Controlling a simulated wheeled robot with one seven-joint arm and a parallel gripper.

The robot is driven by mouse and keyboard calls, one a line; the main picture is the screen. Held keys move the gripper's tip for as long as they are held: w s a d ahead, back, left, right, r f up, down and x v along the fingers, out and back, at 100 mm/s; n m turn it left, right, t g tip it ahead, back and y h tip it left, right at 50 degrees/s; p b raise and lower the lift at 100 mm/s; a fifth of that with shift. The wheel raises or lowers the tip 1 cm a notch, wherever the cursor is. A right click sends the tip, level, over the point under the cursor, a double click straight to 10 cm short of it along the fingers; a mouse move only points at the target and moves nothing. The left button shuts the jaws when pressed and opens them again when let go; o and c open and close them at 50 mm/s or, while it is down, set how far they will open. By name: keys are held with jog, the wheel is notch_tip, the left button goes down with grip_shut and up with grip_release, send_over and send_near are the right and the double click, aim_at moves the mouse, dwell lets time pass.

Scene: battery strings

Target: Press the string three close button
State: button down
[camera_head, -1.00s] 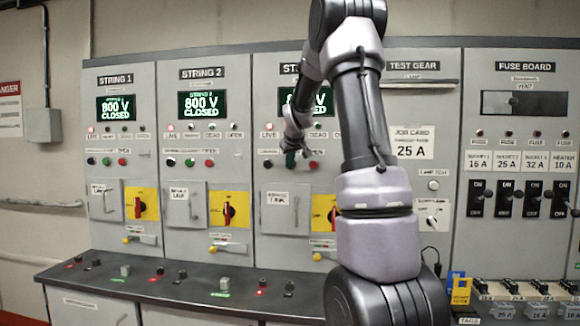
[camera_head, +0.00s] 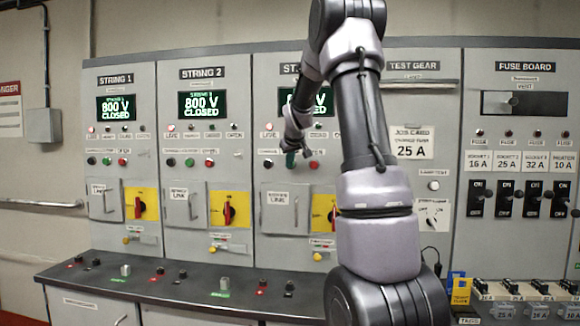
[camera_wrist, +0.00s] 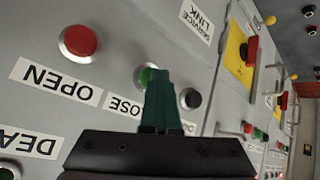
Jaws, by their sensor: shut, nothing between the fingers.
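The string three panel (camera_head: 262,225) stands behind my arm in the head view, its sign and display partly hidden. My gripper (camera_head: 291,160) is shut and empty at its button row, between a black button (camera_head: 268,163) and a red button (camera_head: 314,165). In the wrist view, which is upside down, the dark green fingertips (camera_wrist: 160,80) overlap the green close button (camera_wrist: 146,76), so only part of it shows. Whether they touch it I cannot tell. The red open button (camera_wrist: 79,42) and black button (camera_wrist: 190,98) flank it.
String one (camera_head: 115,78) and string two (camera_head: 201,72) panels stand left, both displays reading 800 V closed. A yellow-backed red rotary handle (camera_head: 322,212) is below the string three buttons. A dark counter ledge (camera_head: 190,285) runs along the front. The fuse board (camera_head: 525,67) is right.

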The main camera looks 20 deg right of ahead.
jog(key=shift+d+r, duration=0.1)
jog(key=shift+r, duration=0.05)
jog(key=s+a, duration=0.3)
jog(key=s, duration=0.2)
jog(key=shift+a, duration=0.2)
dwell(0.8)
jog(key=s+a+m+y, duration=0.1)
jog(key=s+a, duration=0.4)
jog(key=s, duration=0.6)
jog(key=s+a+m+g+y, duration=0.1)
jog(key=s+a, duration=0.5)
jog(key=s, duration=0.6)
jog(key=s+a+m+y, duration=0.2)
jog(key=s+a, duration=0.4)
jog(key=s, duration=0.5)
jog(key=shift+s+m+g+y, duration=0.2)
jog(key=shift+m+g+y, duration=0.1)
jog(key=shift+m+g, duration=0.15)
